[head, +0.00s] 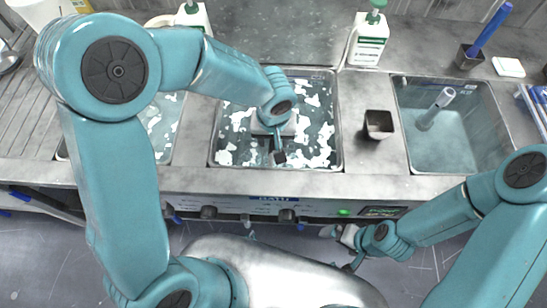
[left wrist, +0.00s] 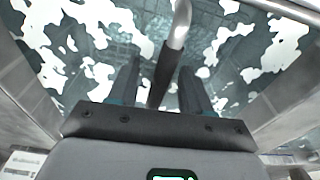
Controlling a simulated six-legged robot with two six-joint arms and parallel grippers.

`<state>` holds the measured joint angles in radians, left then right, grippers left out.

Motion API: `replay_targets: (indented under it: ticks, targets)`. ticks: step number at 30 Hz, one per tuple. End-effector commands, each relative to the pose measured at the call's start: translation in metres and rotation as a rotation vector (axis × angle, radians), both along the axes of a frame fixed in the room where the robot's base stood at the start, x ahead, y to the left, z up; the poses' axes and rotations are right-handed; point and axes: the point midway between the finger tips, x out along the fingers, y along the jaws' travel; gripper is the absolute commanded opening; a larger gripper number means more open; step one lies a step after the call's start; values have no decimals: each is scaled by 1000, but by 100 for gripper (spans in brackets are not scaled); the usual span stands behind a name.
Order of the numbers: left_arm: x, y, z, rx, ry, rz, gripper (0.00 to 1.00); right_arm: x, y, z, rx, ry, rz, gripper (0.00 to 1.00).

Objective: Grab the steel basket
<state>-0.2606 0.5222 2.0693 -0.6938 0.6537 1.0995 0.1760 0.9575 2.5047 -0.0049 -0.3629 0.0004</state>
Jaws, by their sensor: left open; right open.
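The steel basket is mostly hidden under the foamy water of the middle bath (head: 225,150); darker mesh (left wrist: 125,48) shows dimly through the water in the left wrist view. A bent metal handle with a dark grip (left wrist: 168,68), apparently the basket's, rises between the fingers of my left gripper (left wrist: 160,80). The fingers are apart, one on each side of the grip, and I cannot tell whether either touches it. In the head view my left gripper (head: 278,146) is over the bath and hides much of the handle. My right gripper (head: 345,241) is open and empty in front of the counter.
A right bath (head: 490,125) holds clear water and a grey upright part (head: 436,107). A dark square cup (head: 379,124) stands between the baths. White bottles (head: 368,40) stand behind. The counter's front panel (head: 240,208) has knobs and a green light.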

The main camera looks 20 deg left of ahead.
Motion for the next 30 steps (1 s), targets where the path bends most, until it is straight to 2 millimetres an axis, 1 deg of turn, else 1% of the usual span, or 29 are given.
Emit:
replay_targets:
  ticks: [12,22,23,24,26,27,30]
  targets:
    - [0,0,-4,0,0,0,49,0,0,-7,0,0,0,100]
    - [0,0,-3,0,0,0,49,0,0,-8,0,0,0,100]
    - [0,0,-3,0,0,0,46,0,0,-8,0,0,0,100]
    - [0,0,-3,0,0,0,33,0,0,-8,0,0,0,100]
    - [0,0,-3,0,0,0,13,0,0,-8,0,0,0,100]
    - [0,0,-3,0,0,0,0,0,0,-8,0,0,0,100]
    - [0,0,-3,0,0,1,0,0,0,-8,0,0,0,100]
